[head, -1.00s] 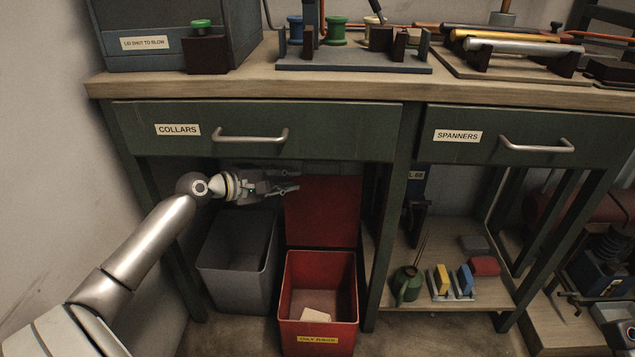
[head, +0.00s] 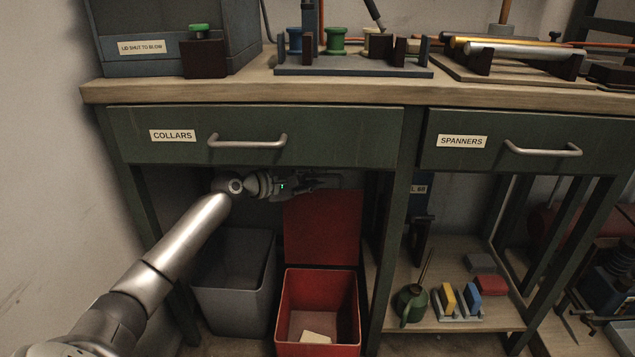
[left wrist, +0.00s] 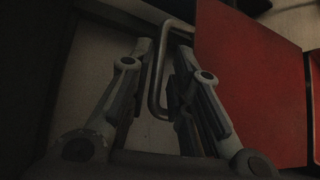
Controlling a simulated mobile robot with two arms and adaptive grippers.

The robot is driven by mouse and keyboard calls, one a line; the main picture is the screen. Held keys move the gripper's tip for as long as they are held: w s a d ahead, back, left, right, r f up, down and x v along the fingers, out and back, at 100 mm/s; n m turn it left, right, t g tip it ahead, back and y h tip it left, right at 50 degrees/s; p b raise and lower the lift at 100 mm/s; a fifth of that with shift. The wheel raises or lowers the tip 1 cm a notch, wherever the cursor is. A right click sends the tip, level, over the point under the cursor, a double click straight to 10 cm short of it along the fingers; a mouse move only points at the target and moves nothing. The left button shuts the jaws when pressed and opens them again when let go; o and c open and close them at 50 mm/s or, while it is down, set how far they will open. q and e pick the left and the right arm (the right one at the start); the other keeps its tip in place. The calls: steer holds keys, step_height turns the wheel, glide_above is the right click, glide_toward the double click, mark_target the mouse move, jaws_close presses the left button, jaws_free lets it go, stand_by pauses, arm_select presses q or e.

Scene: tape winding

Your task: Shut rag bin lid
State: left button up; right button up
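The red rag bin (head: 283,318) stands on the floor under the bench, with a pale rag (head: 316,337) inside. Its red lid (head: 322,230) is open, standing upright at the bin's back; it also fills the right of the left wrist view (left wrist: 250,80). My left gripper (head: 332,182) is at the lid's top edge, under the drawer. In the left wrist view, its fingers (left wrist: 165,55) are apart, with a bent metal handle (left wrist: 155,80) beside the lid between them. Whether a finger touches the handle is unclear. My right gripper is not in view.
A grey open bin (head: 235,290) stands left of the red bin. The COLLARS drawer (head: 330,135) is close above my left gripper. A bench leg (head: 390,230) is right of the lid, and a low shelf (head: 460,325) holds an oil can (head: 410,304) and blocks.

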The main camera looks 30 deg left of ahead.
arm_select(q)
steer(key=shift+x, duration=0.9)
jaws_close()
